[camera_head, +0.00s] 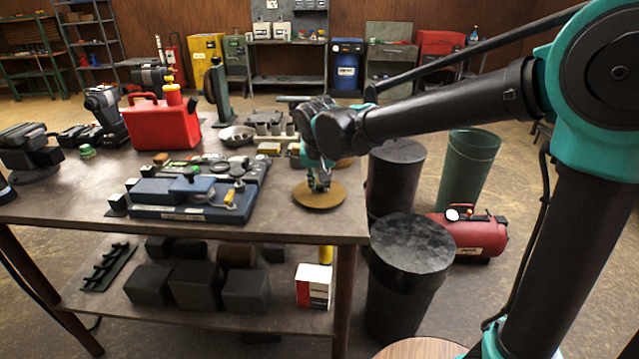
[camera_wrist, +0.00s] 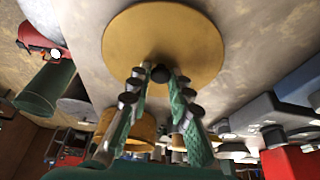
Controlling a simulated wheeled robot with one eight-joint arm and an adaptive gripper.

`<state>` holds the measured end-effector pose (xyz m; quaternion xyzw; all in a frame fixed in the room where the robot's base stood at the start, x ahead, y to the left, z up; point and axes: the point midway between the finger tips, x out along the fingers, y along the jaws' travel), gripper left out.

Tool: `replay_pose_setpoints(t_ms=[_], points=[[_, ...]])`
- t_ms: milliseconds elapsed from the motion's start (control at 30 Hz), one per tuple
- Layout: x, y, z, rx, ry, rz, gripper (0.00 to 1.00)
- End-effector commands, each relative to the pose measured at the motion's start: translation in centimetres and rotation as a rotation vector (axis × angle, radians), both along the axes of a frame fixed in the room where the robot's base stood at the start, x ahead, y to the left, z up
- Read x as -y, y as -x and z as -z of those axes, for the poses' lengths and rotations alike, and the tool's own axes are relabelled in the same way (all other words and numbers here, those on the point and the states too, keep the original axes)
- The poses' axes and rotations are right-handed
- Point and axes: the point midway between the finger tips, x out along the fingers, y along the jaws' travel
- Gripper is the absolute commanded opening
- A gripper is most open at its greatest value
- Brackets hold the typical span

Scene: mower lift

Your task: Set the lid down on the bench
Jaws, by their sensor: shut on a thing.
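The lid is a round tan disc (camera_head: 328,199) at the front right corner of the bench (camera_head: 282,217). It lies flat, at or just above the top; I cannot tell if it touches. In the wrist view the gripper (camera_wrist: 160,78) shows both green fingers meeting at the knob.
A blue mechanical fixture (camera_head: 185,200) stands left of the lid. A red fuel can (camera_head: 162,125) and metal parts stand farther back. Dark bins (camera_head: 408,255) and a red air tank (camera_head: 475,234) stand on the floor, right of the bench. Bare bench lies between fixture and lid.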

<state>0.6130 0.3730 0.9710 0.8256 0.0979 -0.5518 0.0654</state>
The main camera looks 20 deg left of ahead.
Motion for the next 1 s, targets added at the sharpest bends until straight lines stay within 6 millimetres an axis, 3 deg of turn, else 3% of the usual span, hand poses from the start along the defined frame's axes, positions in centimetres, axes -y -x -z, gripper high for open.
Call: replay_pose_setpoints(t_ms=[267, 300, 433, 767, 1000], points=[[0.0, 0.0, 0.2, 0.0, 0.0, 0.0, 0.0], [0.0, 0.0, 0.2, 0.0, 0.0, 0.0, 0.24], [0.0, 0.0, 0.2, 0.0, 0.0, 0.0, 0.4], [0.0, 0.0, 0.0, 0.0, 0.0, 0.0, 0.4], [0.3, 1.2, -2.9, 0.0, 0.001, -0.002, 0.4]])
